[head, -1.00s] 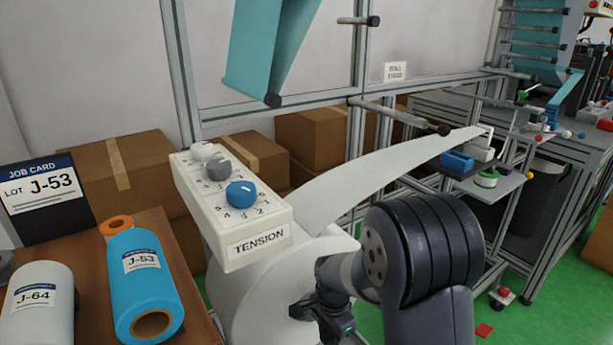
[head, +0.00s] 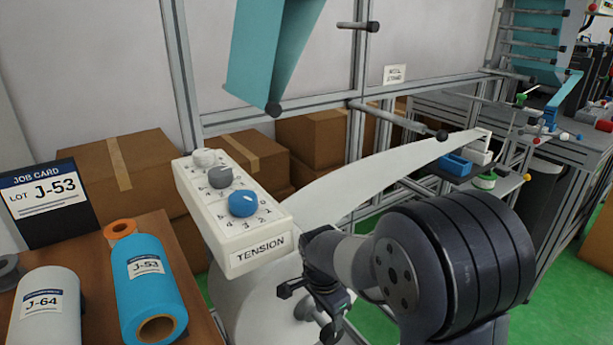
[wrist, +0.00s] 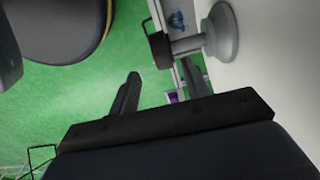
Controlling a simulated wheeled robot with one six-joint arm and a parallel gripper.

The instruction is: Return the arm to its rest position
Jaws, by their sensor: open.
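My gripper (head: 308,312) hangs in front of the white roll below the tension box, low in the middle of the head view. It is open, with nothing between its fingers. In the wrist view its two dark fingers (wrist: 160,88) stand apart, with green floor and part of a stand between and beyond them. My arm is bent, with its dark, thick joint at the lower right of the head view. The gripper looks close to the white roll; I cannot tell the exact gap.
The tension box (head: 232,222) with white, grey and blue knobs is just above my gripper. A table (head: 88,247) at left holds a blue J-53 roll (head: 150,290), a white J-64 roll (head: 48,312) and a job card (head: 48,200). Cardboard boxes (head: 130,175) stand behind.

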